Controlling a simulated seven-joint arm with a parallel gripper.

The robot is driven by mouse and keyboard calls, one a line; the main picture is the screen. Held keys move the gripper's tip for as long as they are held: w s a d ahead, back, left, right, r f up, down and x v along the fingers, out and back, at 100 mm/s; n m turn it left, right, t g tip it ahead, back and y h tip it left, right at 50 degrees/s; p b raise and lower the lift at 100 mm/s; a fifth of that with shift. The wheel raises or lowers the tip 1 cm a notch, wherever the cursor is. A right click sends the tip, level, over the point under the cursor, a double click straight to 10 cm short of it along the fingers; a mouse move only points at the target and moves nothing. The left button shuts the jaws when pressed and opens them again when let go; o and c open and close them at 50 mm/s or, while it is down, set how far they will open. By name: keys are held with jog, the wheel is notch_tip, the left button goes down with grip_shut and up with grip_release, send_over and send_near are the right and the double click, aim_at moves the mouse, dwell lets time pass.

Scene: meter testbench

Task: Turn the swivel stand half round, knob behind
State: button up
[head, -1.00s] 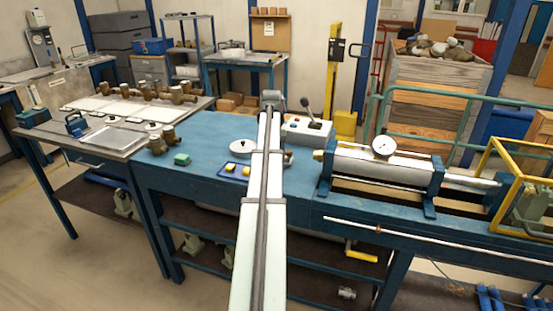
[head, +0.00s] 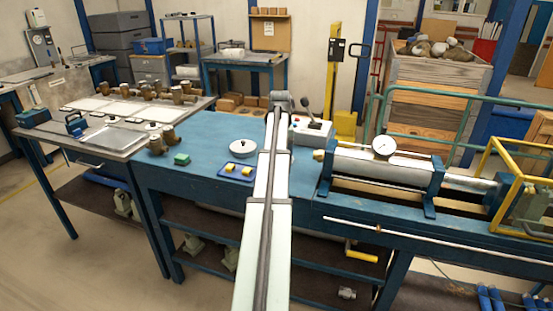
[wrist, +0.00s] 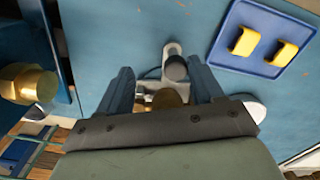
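The swivel stand shows in the wrist view as a grey base plate with a dark round knob (wrist: 175,68) and a brass part (wrist: 166,99). The knob points toward the top of that picture, beyond the brass part. My gripper (wrist: 162,84) has its two blue fingers apart, one on each side of the stand. The brass part lies between them, and gaps seem to show beside it. Its lower part is hidden by my gripper body. In the head view my arm covers the stand and my gripper.
A blue tray (head: 231,177) with yellow pieces lies close left of my arm, also in the wrist view (wrist: 226,51). A white round disc (head: 243,154) is behind it. The bench cylinder (head: 385,172) with its brass end (wrist: 36,85) stands right. A control box (head: 312,133) is behind.

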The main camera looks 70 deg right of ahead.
jog(key=shift+s, duration=0.1)
jog(key=shift+s+d, duration=0.25)
jog(key=shift+s, duration=0.3)
jog(key=shift+s+d, duration=0.1)
jog(key=shift+s, duration=0.05)
jog(key=shift+s+d, duration=0.25)
jog(key=shift+s, duration=0.1)
jog(key=shift+s+d, duration=0.45)
jog(key=shift+s, duration=0.1)
jog(key=shift+o, duration=0.5)
jog(key=o, duration=0.3)
jog(key=shift+o, duration=0.2)
